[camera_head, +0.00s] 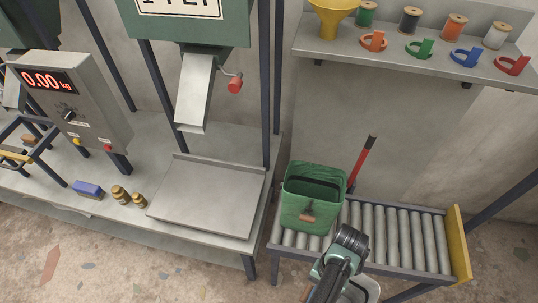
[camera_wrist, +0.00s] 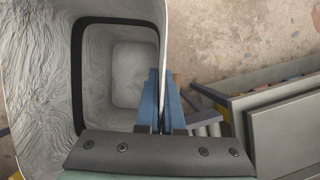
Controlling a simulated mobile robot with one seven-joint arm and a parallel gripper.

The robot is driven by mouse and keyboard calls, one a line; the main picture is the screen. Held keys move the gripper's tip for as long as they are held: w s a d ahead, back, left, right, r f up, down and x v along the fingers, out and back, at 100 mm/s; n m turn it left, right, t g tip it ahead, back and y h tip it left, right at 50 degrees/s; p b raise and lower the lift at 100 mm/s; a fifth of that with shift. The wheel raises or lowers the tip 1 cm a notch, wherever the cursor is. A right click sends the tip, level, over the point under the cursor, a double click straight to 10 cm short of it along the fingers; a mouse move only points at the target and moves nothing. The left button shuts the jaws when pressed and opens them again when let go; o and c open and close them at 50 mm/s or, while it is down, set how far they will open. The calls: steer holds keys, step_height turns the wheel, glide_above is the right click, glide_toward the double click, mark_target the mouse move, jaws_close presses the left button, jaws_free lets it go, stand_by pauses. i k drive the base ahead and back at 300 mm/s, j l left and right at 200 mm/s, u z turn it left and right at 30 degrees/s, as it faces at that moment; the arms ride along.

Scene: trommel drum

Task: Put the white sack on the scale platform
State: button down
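The white sack (camera_wrist: 40,70) fills the left of the wrist view, open-topped with a dark band inside and its mouth towards the camera. In the head view only a pale part of it (camera_head: 362,290) shows at the bottom edge, beside my arm. My gripper (camera_wrist: 162,75) has its blue fingers close together on the sack's rim, one on each side of the wall. In the head view my arm hides the fingers. The scale platform (camera_head: 208,195) is a bare, flat metal plate on the bench at left of centre; nothing lies on it.
A green bag (camera_head: 298,212) stands on the roller conveyor (camera_head: 395,235), right of the platform. A blue box (camera_head: 88,189) and brass weights (camera_head: 121,194) sit left of the platform. A chute (camera_head: 195,95) hangs above its back. The scale display (camera_head: 47,80) reads 0.00 kg.

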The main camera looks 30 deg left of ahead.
mark_target(207, 193)
steer(key=k+j, duration=0.1)
steer(key=j, duration=0.35)
steer(key=k+j, duration=0.1)
steer(key=j, duration=0.3)
steer(key=k+j, duration=0.1)
steer(key=j, duration=0.35)
steer(key=k+j, duration=0.1)
steer(key=j, duration=0.3)
